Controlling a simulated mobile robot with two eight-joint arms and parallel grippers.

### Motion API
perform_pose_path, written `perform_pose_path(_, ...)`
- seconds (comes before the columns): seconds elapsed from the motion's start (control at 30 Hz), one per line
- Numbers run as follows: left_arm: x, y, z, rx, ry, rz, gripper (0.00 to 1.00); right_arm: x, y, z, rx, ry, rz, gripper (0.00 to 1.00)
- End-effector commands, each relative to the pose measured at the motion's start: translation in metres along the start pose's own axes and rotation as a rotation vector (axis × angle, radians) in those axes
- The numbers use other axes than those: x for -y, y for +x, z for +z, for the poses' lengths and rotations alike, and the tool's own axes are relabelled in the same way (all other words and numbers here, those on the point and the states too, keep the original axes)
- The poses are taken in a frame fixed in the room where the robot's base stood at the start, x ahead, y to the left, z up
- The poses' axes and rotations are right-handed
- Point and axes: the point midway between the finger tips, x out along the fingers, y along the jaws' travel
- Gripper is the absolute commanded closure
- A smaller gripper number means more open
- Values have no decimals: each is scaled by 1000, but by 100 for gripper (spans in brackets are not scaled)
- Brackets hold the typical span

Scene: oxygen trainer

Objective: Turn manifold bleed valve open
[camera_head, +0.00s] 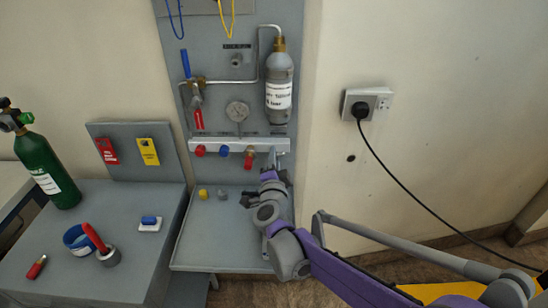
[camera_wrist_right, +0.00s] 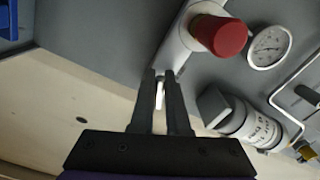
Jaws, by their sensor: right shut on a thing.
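The manifold (camera_head: 220,145) is a pale horizontal bar across the grey panel, with red and blue fittings along its front. My right gripper (camera_head: 272,158) is at the bar's right end, and its fingers largely hide what is there. In the right wrist view the fingers of my right gripper (camera_wrist_right: 161,88) are close together around a small pale part, the bleed valve handle (camera_wrist_right: 160,95), beside the end of the manifold (camera_wrist_right: 178,48). How far the valve is turned cannot be told. My left gripper is in neither view.
A red knob (camera_head: 249,158) is just left of my right gripper. A gauge (camera_head: 237,111) and a grey cylinder (camera_head: 279,88) are above the bar. A grey tray (camera_head: 215,245) lies below. A green bottle (camera_head: 46,170) stands at far left. A black cord (camera_head: 400,180) hangs at right.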

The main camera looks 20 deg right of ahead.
Motion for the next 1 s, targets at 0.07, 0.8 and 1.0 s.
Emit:
perform_pose_path(0.07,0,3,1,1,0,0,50,-2,0,0,1,-71,1,100)
perform_pose_path(0.8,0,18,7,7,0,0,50,-9,0,-2,1,-770,0,100)
perform_pose_path(1.0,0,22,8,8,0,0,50,-10,0,-4,2,-935,0,100)
